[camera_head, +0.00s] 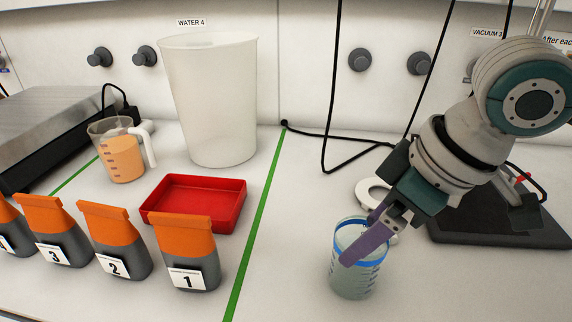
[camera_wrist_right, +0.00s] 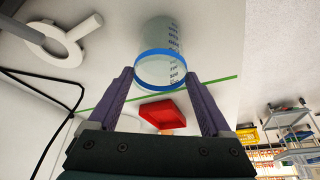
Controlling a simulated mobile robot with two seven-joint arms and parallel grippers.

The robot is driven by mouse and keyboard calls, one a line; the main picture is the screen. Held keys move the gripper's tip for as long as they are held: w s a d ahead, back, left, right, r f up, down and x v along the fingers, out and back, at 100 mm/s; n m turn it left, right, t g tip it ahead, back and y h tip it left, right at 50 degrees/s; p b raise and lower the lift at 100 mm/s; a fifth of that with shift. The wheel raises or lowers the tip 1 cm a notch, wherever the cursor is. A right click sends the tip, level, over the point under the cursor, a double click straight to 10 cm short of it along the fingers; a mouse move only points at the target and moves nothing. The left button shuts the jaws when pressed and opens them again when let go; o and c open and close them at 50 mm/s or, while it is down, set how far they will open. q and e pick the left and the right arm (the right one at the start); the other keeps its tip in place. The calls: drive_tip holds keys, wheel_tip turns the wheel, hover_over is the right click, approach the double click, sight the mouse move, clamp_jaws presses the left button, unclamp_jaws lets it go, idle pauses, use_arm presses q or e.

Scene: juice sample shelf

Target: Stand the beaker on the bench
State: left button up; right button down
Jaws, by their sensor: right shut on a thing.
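The clear beaker (camera_head: 352,282) with a blue rim band and dark graduation marks is upright at the front right of the bench (camera_head: 290,285). I cannot tell whether its base touches the bench or is slightly above it. My right gripper (camera_head: 359,241) is shut on the beaker near its rim, one purple finger across the near side. In the right wrist view the beaker (camera_wrist_right: 160,40) shows beyond and between the fingertips of the right gripper (camera_wrist_right: 158,76). My left gripper is not in view.
A white ring (camera_head: 366,189) lies behind the beaker, and a dark plate (camera_head: 470,235) is to its right. Left of the green line (camera_head: 255,235) are a red tray (camera_head: 233,207), a large white container (camera_head: 210,100), an orange-filled jug (camera_head: 122,158) and several numbered orange-topped pouches (camera_head: 185,240).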

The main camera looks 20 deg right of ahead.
unclamp_jaws()
drive_tip(key=shift+f, duration=0.1)
drive_tip(key=p+v, duration=0.2)
drive_tip(key=v, duration=1)
drive_tip(key=s+a+f+t+y, duration=0.1)
drive_tip(key=s+a+f+y, duration=0.15)
drive_tip(key=a+f, duration=0.45)
drive_tip(key=s+d+f+m+g+h, duration=0.1)
drive_tip(key=s+f+m+h, duration=0.2)
drive_tip(key=s, duration=0.6)
drive_tip(key=shift+d+m+h, duration=0.25)
drive_tip(key=shift+m+h, duration=0.15)
drive_tip(key=shift+h, duration=0.25)
